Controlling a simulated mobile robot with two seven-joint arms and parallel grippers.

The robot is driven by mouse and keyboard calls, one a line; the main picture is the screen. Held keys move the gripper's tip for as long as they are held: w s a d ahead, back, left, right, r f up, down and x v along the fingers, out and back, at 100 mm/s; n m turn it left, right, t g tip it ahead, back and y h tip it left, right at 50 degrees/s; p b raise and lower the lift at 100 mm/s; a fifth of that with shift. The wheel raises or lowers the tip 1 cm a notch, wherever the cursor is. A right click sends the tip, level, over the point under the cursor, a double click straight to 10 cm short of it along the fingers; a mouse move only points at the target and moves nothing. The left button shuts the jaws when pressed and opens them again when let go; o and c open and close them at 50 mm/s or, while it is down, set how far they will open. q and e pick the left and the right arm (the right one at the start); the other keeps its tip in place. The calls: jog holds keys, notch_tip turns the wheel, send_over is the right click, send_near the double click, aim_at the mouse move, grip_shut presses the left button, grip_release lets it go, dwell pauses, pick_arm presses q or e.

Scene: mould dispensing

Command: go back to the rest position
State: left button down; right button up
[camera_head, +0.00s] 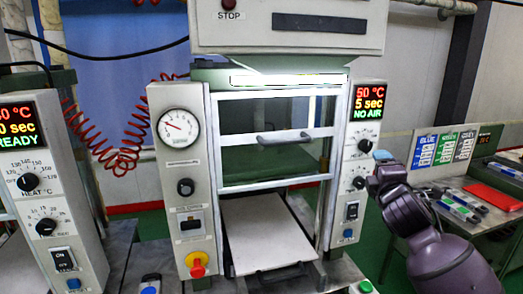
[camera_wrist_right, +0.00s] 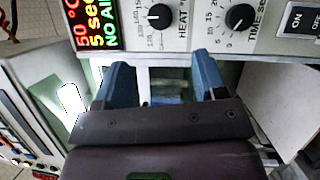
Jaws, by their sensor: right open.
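My right arm comes in from the lower right of the head view. Its gripper (camera_head: 382,172) is beside the right control panel (camera_head: 357,160) of the middle press, near the HEAT and time knobs. In the right wrist view, the two blue fingers of the right gripper (camera_wrist_right: 163,75) stand apart with nothing held between them. The panel's display (camera_wrist_right: 92,22) and knobs lie just beyond the fingertips; I see no clear contact. My left gripper is in neither view.
The middle press has a framed glass guard (camera_head: 275,140) above a pale plate (camera_head: 265,235). Another press panel (camera_head: 50,190) stands at the left. At the right, a bench holds a red tray (camera_head: 492,196) and several small items, with blue, green and grey signs behind.

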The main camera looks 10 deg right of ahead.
jog(key=s+a+f+m+y, duration=0.2)
jog(key=a+f+m, duration=0.1)
jog(key=f, duration=0.4)
jog(key=s+a+f+m+g+y, duration=0.1)
jog(key=s+a+f+m+y, duration=0.2)
jog(key=f, duration=0.5)
jog(key=s+a+f+m+y, duration=0.1)
jog(key=s+a+f+m, duration=0.2)
jog(key=f, duration=0.4)
jog(key=s+a+f+m+g, duration=0.1)
jog(key=s+f+m+g, duration=0.1)
jog(key=s+f, duration=0.8)
jog(key=s+a+f+m+g+b, duration=0.1)
jog(key=s+a+f+m+g, duration=0.1)
jog(key=s+f, duration=0.8)
jog(key=shift+s+f+m+g, duration=0.15)
jog(key=shift+f+m+g, duration=0.2)
jog(key=shift+m+g, duration=0.45)
